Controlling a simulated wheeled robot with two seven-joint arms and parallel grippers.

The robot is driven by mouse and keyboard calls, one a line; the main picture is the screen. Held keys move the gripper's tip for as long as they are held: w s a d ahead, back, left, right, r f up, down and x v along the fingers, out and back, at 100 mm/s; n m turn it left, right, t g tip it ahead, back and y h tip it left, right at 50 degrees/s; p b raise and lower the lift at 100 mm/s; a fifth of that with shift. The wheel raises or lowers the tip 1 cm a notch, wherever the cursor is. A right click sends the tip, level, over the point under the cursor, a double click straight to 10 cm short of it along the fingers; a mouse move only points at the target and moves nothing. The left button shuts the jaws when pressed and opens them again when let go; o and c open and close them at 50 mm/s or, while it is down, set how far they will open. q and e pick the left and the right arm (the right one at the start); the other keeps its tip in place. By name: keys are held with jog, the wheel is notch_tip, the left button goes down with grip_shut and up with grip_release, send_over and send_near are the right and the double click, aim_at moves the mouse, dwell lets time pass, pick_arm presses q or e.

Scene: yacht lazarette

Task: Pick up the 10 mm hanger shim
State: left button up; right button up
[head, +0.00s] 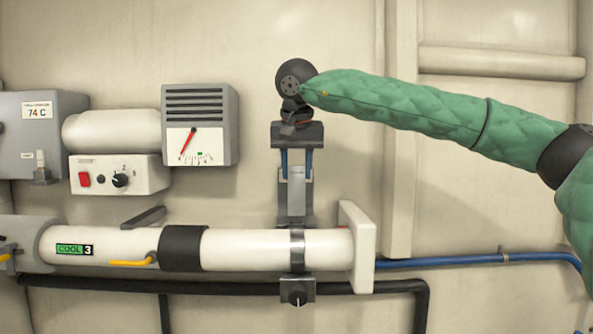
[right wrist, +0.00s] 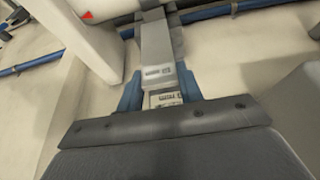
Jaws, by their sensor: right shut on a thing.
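My right gripper (head: 297,172) reaches down from above the white pipe, with its blue fingers one on each side of a narrow light-grey piece. In the right wrist view the blue fingertips (right wrist: 160,97) are shut on a small pale labelled piece (right wrist: 165,99), which I take to be the hanger shim; its label is too small to read. Just beyond it is a grey upright block (right wrist: 158,50), also labelled, touching or nearly touching it. In the head view this grey hanger block (head: 296,198) stands above the pipe clamp. My left gripper is not in view.
The white pipe (head: 250,249) marked COOL 3 runs below, with a metal band (head: 297,250) and a white end flange (head: 356,247). A gauge box (head: 200,125) and a switch box (head: 119,175) are on the wall to the left. The wall right of the gripper is mostly clear above the blue hose (head: 450,260).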

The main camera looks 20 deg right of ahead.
jog(key=s+a+b, duration=0.2)
jog(key=s, duration=0.5)
jog(key=shift+s, duration=0.35)
dwell(0.4)
jog(key=shift+a, duration=0.1)
